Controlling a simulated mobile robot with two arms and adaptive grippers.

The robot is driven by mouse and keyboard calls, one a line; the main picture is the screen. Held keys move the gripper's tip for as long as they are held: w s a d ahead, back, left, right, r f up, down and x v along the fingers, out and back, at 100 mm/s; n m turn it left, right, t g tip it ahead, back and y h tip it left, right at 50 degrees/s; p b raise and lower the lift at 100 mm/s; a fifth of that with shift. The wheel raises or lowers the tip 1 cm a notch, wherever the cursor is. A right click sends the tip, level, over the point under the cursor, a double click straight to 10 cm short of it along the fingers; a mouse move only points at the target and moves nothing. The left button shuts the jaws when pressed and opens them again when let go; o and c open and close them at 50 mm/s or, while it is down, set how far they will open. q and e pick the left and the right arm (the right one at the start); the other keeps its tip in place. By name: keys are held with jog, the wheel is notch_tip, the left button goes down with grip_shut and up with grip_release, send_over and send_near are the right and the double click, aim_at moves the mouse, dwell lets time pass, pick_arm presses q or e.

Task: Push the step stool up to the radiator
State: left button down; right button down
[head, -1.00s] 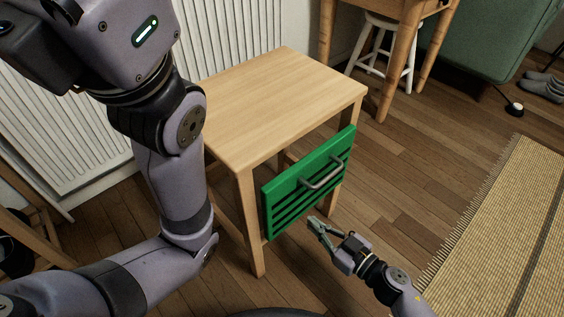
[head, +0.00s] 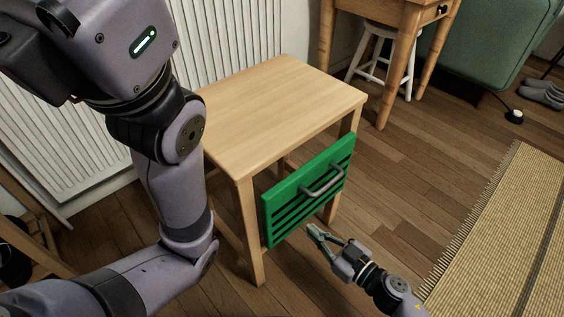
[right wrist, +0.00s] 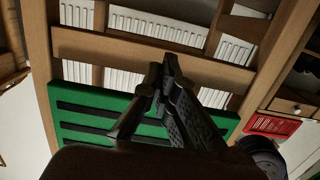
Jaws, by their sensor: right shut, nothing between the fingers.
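The step stool (head: 280,105) is the light wooden piece with a flat square top and straight legs. It stands upright in front of the white radiator (head: 75,150), seen from above in the head view. A green slatted panel (head: 308,190) with a grey handle (head: 324,182) is on its near right side. My right gripper (head: 315,230) is shut and empty, just below and in front of the panel's lower edge. In the right wrist view its fingers (right wrist: 165,85) overlap the panel (right wrist: 90,112) and stool frame (right wrist: 140,45); contact cannot be told. My left gripper is out of view.
A wooden table (head: 400,60) with a white stool (head: 375,72) under it stands behind. A green sofa (head: 490,45) and a woven rug (head: 500,230) lie right. A wooden chair-like frame (head: 30,225) is at left. Wooden floor between stool and rug is clear.

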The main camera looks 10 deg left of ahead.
jog(key=shift+a, duration=0.1)
dwell(0.4)
jog(key=shift+r+p+x, duration=0.2)
jog(key=shift+p+x, duration=0.05)
jog(key=shift+x, duration=1.5)
jog(key=shift+r+p+x, duration=0.2)
jog(key=shift+x, duration=1.55)
jog(key=shift+a, duration=0.1)
jog(key=x, duration=0.7)
jog(key=shift+r+b, duration=0.4)
jog(key=shift+w, duration=0.1)
